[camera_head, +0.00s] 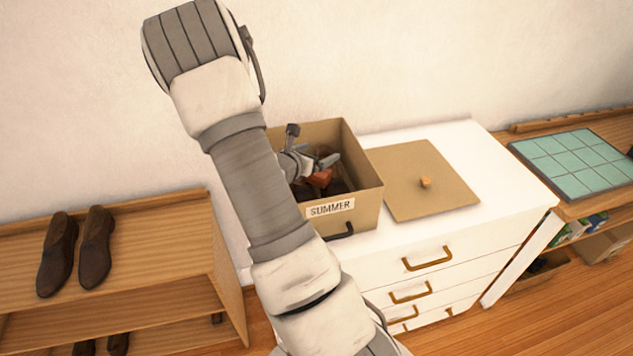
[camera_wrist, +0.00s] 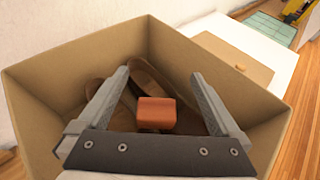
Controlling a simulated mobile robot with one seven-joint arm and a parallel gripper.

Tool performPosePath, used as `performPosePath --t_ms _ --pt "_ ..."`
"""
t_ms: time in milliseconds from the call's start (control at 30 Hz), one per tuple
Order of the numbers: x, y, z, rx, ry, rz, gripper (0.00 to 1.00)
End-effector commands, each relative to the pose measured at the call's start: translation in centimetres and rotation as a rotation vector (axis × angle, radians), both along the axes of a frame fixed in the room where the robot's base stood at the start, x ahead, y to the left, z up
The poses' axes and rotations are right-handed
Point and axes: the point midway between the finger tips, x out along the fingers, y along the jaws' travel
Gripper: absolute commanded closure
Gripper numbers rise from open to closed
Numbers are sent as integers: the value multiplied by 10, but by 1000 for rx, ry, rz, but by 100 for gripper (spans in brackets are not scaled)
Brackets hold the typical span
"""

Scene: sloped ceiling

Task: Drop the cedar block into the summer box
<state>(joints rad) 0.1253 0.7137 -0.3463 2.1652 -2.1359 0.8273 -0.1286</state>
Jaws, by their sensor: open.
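The summer box (camera_head: 368,197) is an open cardboard box labelled SUMMER on the white dresser. Its walls (camera_wrist: 60,65) surround my gripper in the wrist view. The cedar block (camera_wrist: 157,114) is reddish-brown and shows between my two fingers, over brown shoes in the box. It also shows in the head view (camera_head: 320,178). My gripper (camera_wrist: 158,82) has its fingers spread wide, with gaps on both sides of the block. In the head view my gripper (camera_head: 322,163) is inside the box opening. Whether the block rests on the shoes is hard to tell.
Brown shoes (camera_wrist: 150,79) lie in the box. The box lid (camera_head: 405,190) with a wooden knob lies flat on the white dresser (camera_head: 480,160), right of the box. A wooden shoe rack (camera_head: 150,230) stands at left. A green tiled board (camera_head: 575,160) lies on the right-hand shelf.

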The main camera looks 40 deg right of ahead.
Motion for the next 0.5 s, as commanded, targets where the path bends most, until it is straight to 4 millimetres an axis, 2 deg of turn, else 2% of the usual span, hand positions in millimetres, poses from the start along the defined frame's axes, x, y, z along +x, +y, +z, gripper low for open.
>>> performPosePath --t_ms 167,500 --pt "-3 15 6 2 -2 2 0" --pt "-22 84 35 2 -3 6 0"
